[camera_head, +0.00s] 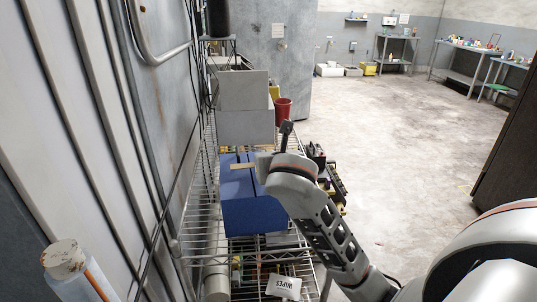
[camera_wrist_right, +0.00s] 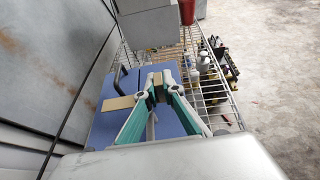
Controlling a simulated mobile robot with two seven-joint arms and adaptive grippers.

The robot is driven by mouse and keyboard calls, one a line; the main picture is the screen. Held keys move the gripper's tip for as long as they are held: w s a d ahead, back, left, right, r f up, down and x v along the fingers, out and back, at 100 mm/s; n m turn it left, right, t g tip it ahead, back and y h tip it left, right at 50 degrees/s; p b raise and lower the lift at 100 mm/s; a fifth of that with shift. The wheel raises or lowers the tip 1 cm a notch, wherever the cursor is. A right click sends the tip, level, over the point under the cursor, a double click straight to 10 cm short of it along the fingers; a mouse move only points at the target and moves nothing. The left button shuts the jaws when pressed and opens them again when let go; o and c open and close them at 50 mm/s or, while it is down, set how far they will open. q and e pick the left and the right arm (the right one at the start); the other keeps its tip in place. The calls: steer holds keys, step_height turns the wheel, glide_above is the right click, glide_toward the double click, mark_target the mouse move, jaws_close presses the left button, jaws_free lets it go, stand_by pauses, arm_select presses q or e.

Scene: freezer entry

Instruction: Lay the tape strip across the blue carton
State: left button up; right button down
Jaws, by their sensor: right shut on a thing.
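The blue carton (camera_head: 250,215) stands on a wire shelf rack and also shows in the right wrist view (camera_wrist_right: 105,125). A short tan tape strip (camera_head: 241,166) is over the carton's top; in the right wrist view the strip (camera_wrist_right: 117,103) runs left from behind a finger. My right gripper (camera_wrist_right: 154,88) is shut on the strip near its right end, over the carton's top. Whether the strip touches the carton along its length I cannot tell. In the head view my right arm hides part of the carton's right side. My left gripper is not in view.
Grey boxes (camera_head: 245,108) are stacked behind the carton, with a red cup (camera_head: 283,108) beside them. A white wipes pack (camera_head: 284,287) lies on the lower rack (camera_head: 193,235). A metal wall lies left; open floor (camera_head: 385,130) lies right.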

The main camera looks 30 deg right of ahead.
steer(key=shift+f, duration=0.5)
steer(key=c, duration=2.1)
jaws_free()
steer(key=shift+f, duration=0.1)
steer(key=shift+c, duration=0.2)
steer(key=shift+s, duration=0.1)
steer(key=shift+a+f, duration=0.15)
steer(key=v, duration=0.7)
steer(key=shift+s+r, duration=0.2)
steer(key=shift+r, duration=0.2)
